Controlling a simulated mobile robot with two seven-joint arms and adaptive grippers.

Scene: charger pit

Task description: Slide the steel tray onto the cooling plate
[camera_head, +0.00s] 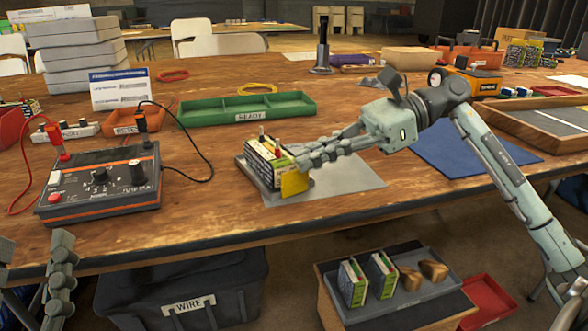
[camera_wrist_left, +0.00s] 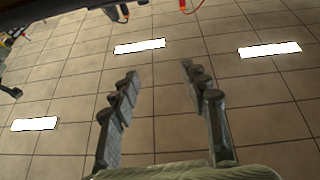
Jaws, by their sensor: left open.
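The small steel tray (camera_head: 247,172) sits on the wooden table in the head view, holding a dark battery pack (camera_head: 262,160) with a yellow tag (camera_head: 294,183). The flat grey cooling plate (camera_head: 345,182) lies to the tray's right. The tray appears to overlap the plate's left part; the exact contact is unclear. My right gripper (camera_head: 300,160) reaches in from the right, its fingers at the pack and the tray's right side. Its fingertips are partly hidden. My left gripper (camera_head: 55,275) is low at the left, open and empty; its spread fingers show in the left wrist view (camera_wrist_left: 160,90).
A black control box (camera_head: 100,185) with cables stands left of the tray. A green READY bin (camera_head: 245,108) is behind it. A blue mat (camera_head: 460,150) lies right, partly behind my right arm. Below the front edge are a WIRE bin (camera_head: 185,285) and a battery crate (camera_head: 400,300).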

